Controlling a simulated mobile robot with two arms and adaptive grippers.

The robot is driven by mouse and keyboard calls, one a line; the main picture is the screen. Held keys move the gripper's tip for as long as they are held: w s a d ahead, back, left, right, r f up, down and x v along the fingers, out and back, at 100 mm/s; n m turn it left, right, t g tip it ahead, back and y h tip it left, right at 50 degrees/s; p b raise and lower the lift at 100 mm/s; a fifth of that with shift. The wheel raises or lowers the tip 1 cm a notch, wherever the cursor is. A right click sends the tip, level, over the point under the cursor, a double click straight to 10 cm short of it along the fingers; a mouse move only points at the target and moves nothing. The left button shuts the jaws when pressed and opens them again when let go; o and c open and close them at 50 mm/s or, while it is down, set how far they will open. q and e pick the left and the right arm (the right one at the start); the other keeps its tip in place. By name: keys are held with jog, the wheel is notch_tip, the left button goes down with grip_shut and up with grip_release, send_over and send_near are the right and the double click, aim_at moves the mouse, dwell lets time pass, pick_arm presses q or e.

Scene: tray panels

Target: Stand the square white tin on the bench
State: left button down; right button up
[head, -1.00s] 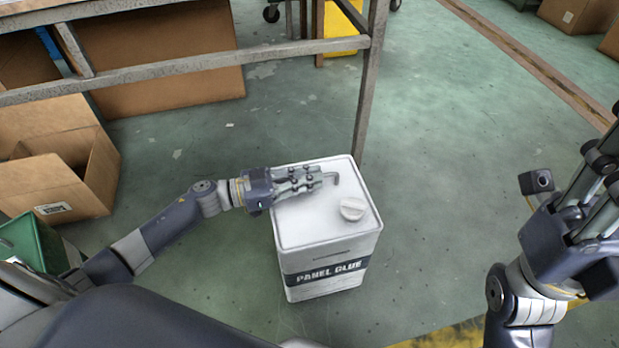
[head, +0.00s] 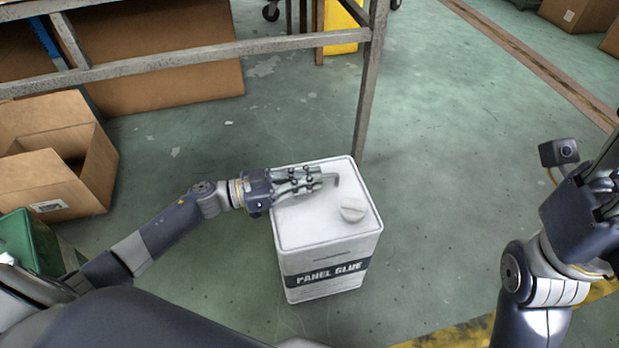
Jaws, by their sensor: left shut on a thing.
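The square white tin (head: 325,256) stands upright on the green floor in the middle of the head view. It has a dark band reading "PANEL GLUE" and a white round cap on its top. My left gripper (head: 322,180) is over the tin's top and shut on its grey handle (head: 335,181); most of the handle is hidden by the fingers. My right gripper (head: 612,185) is at the right edge, well apart from the tin, and partly cut off, so its fingertips do not show clearly. No bench top is clearly in view.
A grey metal frame (head: 200,62) stands behind the tin, its leg close to the tin's far corner. An open cardboard box (head: 45,140) and a green bin (head: 30,240) are at the left. The floor right of the tin is clear.

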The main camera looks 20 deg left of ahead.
pick_arm(q)
jog(key=shift+s+f, duration=0.1)
jog(key=shift+f, duration=0.45)
dwell(0.4)
jog(key=c, duration=1.7)
grip_release()
jog(key=shift+f, duration=0.1)
jog(key=shift+o, duration=0.7)
jog(key=shift+f, duration=0.2)
jog(key=o, duration=0.6)
jog(key=shift+r, duration=0.15)
jog(key=shift+c, duration=0.2)
jog(key=shift+r, duration=0.2)
jog(key=shift+a, duration=0.1)
